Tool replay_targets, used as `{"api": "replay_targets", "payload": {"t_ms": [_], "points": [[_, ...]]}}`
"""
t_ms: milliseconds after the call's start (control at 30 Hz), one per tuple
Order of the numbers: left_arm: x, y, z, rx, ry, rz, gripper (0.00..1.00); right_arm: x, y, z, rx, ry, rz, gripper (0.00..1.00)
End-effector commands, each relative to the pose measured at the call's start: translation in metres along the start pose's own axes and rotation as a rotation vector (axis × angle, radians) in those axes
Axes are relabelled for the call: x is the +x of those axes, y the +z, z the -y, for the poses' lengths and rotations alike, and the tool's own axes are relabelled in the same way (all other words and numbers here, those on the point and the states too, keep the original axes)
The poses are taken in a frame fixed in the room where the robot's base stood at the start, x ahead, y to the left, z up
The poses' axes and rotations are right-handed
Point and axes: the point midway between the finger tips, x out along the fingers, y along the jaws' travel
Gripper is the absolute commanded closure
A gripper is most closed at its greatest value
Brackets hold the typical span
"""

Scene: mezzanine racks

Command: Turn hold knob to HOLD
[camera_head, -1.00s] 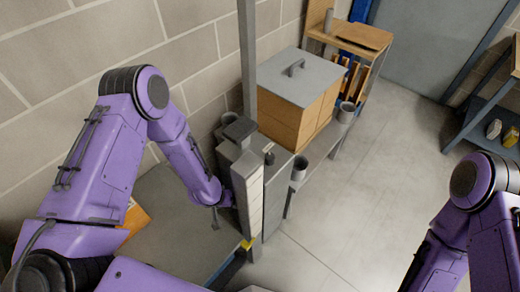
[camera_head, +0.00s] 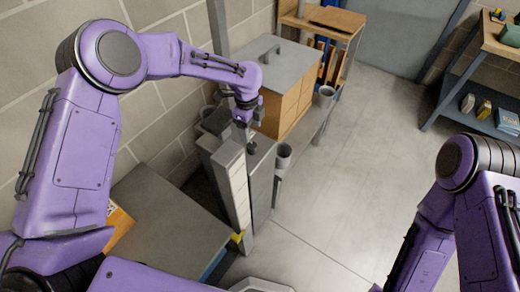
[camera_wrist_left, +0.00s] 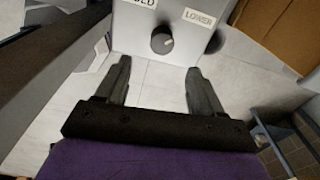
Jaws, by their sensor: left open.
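The hold knob (camera_wrist_left: 162,43) is a dark round knob with a pale pointer mark, on a light grey panel (camera_wrist_left: 178,20) in the left wrist view. A label reading LOWER (camera_wrist_left: 199,18) is to its upper right, and a partly cut-off label ending in "LD" is to its upper left. The pointer is toward the right, near the LOWER side. My left gripper (camera_wrist_left: 160,85) is open, its two fingers apart, with the knob beyond them and between their lines, not touched. In the head view my left gripper (camera_head: 242,118) is above the grey cabinet (camera_head: 232,165). My right gripper is out of view.
A wooden box with a grey lid (camera_head: 273,63) stands behind the cabinet. Grey cups (camera_head: 283,158) sit along its right side. A grey table (camera_head: 165,220) is at the left. A shelf with small items (camera_head: 480,108) is at far right. The middle floor is open.

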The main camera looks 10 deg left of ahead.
Motion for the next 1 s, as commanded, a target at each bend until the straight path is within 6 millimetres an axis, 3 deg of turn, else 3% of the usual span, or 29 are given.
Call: {"api": "replay_targets", "payload": {"t_ms": [167,433,600,933,967,1000], "points": [[0.003,0.005,0.002,0.102,0.026,0.045,0.33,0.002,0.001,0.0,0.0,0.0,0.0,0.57],[0.061,0.006,0.001,0.097,0.026,0.041,0.33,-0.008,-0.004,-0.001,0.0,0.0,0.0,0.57],[0.088,0.007,0.001,0.098,0.024,0.042,0.33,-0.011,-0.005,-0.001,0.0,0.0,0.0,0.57],[0.097,0.008,0.001,0.097,0.022,0.042,0.33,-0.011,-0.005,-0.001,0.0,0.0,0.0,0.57],[0.097,0.008,0.001,0.097,0.022,0.042,0.36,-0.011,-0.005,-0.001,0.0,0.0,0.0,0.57],[0.097,0.008,0.001,0.097,0.022,0.042,0.49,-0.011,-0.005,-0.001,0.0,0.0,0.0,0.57]]}}
